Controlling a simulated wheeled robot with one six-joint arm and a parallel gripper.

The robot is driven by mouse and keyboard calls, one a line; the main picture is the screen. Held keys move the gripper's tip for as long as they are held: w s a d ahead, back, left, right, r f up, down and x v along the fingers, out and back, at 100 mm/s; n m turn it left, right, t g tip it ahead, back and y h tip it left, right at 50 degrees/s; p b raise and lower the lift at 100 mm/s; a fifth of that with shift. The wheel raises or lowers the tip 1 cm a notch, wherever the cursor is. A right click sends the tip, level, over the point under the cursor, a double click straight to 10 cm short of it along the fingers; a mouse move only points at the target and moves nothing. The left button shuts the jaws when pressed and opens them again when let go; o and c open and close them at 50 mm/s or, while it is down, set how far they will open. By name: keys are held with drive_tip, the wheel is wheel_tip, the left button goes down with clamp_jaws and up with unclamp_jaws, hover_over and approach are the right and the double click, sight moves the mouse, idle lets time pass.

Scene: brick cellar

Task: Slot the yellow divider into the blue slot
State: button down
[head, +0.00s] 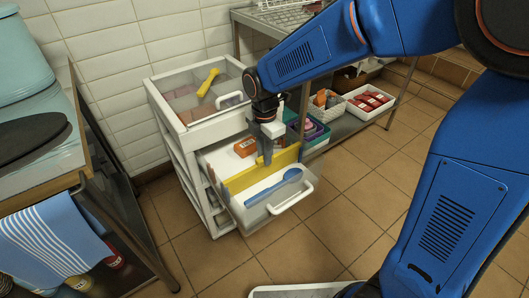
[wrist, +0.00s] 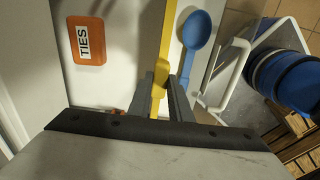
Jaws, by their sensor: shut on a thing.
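The yellow divider (head: 240,183) stands on edge across the open drawer (head: 250,218), between an orange box and a blue spoon. It also shows edge-on in the wrist view (wrist: 168,35). My gripper (head: 264,155) is above the drawer, shut on the divider's upright tab; the wrist view shows the fingers on either side of the tab (wrist: 159,88). I cannot make out the blue slot in either view, and the divider's lower edge is hidden, so I cannot tell whether it sits in a slot.
The orange box marked TIES (wrist: 86,40) lies left of the divider in the wrist view, and the blue spoon (wrist: 195,35) lies right of it. A shelf with bins (head: 370,99) stands behind right.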

drive_tip(key=shift+f, duration=0.5)
drive_tip(key=c, duration=1.5)
unclamp_jaws()
drive_tip(key=shift+c, duration=0.2)
wheel_tip(320, 180, up, 17)
drive_tip(key=shift+r, duration=0.2)
